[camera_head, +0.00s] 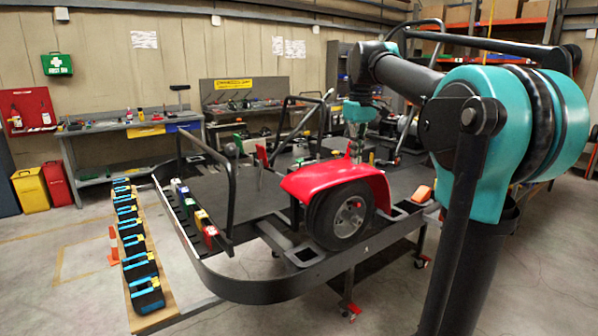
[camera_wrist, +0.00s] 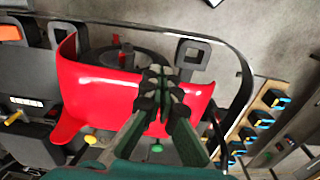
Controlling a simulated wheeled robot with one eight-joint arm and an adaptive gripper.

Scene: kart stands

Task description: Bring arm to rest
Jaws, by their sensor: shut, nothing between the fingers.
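My arm reaches out from the right of the head view and bends down at its far end. My gripper (camera_head: 357,158) hangs there, pointing down just above and behind the red fender (camera_head: 345,180) of the kart (camera_head: 250,288). In the wrist view my gripper (camera_wrist: 163,80) is shut and empty, its fingertips together in front of the red fender (camera_wrist: 95,92). Whether the fingertips touch the fender I cannot tell.
The black kart wheel (camera_head: 341,215) stands under the fender. Several small coloured blocks (camera_head: 201,217) line the kart's left side. A workbench (camera_head: 130,125) stands by the wall.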

